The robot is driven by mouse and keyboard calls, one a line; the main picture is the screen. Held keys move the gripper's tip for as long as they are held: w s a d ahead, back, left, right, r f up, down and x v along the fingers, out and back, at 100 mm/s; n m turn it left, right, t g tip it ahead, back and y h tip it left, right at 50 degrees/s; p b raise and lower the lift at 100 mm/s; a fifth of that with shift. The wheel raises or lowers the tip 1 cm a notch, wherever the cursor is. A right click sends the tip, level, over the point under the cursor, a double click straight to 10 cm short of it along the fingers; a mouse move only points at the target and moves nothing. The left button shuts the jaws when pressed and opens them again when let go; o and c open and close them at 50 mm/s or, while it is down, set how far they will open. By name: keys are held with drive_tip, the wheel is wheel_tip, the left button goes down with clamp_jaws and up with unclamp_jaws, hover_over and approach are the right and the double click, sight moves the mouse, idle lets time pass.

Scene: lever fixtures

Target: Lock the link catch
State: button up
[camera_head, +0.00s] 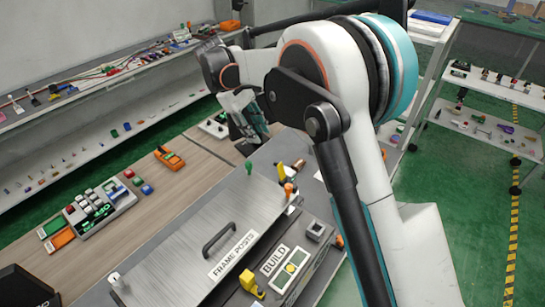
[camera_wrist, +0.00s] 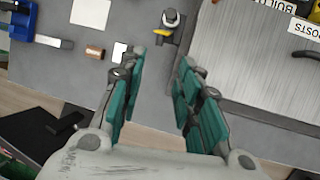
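My gripper (camera_wrist: 162,68) is open and empty in the wrist view, its teal fingers wide apart over bare grey bench. In the head view my gripper (camera_head: 246,118) hangs beyond the far end of the metal lid marked FRAME POSTS (camera_head: 180,255). A small fixture with a dark base, a pale round knob and a yellow piece (camera_wrist: 168,22) stands beside the lid, ahead of the fingertips and apart from them. It seems to be the yellow-topped fixture (camera_head: 282,173) in the head view. No label on it is readable, so I cannot tell for sure that it is the link catch.
A yellow lever fixture (camera_head: 249,283) stands beside the BUILD panel (camera_head: 290,268). The lid's dark handle (camera_head: 220,238) sticks up. A brown block (camera_wrist: 95,52) and a blue holder (camera_wrist: 22,20) lie on the bench. Bare bench lies between the fingers and the pale-knobbed fixture.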

drive_tip(key=x, duration=1.2)
drive_tip(key=shift+c, duration=0.2)
clamp_jaws()
